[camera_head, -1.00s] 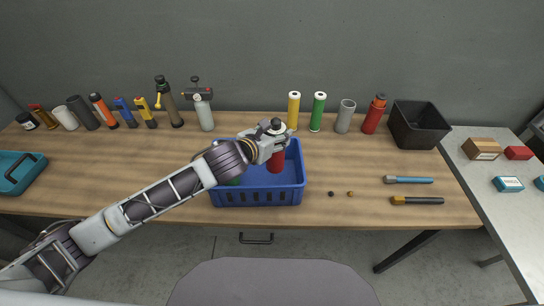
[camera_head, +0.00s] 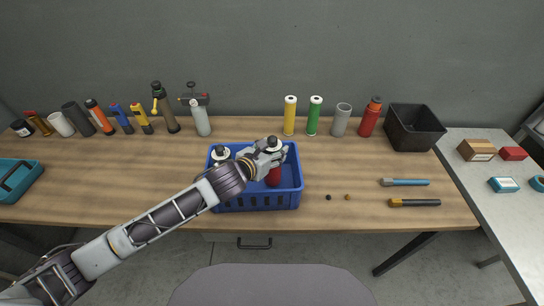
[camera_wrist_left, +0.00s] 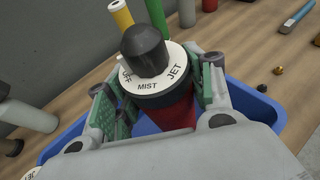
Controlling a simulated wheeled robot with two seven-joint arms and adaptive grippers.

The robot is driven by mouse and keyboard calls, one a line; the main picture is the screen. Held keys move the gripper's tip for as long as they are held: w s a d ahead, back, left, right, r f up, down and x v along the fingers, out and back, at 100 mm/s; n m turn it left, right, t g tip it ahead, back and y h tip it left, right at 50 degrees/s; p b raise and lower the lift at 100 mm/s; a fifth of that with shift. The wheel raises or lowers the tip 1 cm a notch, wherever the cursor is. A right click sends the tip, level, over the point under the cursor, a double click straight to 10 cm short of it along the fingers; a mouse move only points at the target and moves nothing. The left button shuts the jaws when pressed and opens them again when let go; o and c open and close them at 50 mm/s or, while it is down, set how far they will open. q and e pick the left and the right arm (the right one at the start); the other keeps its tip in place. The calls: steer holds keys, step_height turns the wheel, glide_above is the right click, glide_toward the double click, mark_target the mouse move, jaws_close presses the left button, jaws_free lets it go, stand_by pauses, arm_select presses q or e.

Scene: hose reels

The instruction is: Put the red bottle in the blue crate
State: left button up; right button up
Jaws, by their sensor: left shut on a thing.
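The red bottle (camera_head: 273,178) has a black nozzle and a white dial marked MIST and JET on top. My left gripper (camera_head: 271,157) is shut on it near its neck. It is upright, inside the right half of the blue crate (camera_head: 262,202). In the left wrist view the red bottle (camera_wrist_left: 168,117) sits between the green-padded fingers, with the blue crate (camera_wrist_left: 270,110) around it. Whether its base touches the crate floor is hidden. My right gripper is not in view.
Another bottle with a black and white top (camera_head: 221,154) stands in the crate's left part, partly behind my arm. A red flask (camera_head: 369,121), yellow tube (camera_head: 289,116), green tube (camera_head: 313,117) and black bin (camera_head: 414,128) stand at the back. Brushes lie at right.

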arm_select(q)
steer(key=shift+f, duration=1.4)
steer(key=o, duration=1.6)
steer(key=shift+c, duration=0.2)
steer(key=v, duration=1.2)
steer(key=shift+b, duration=0.45)
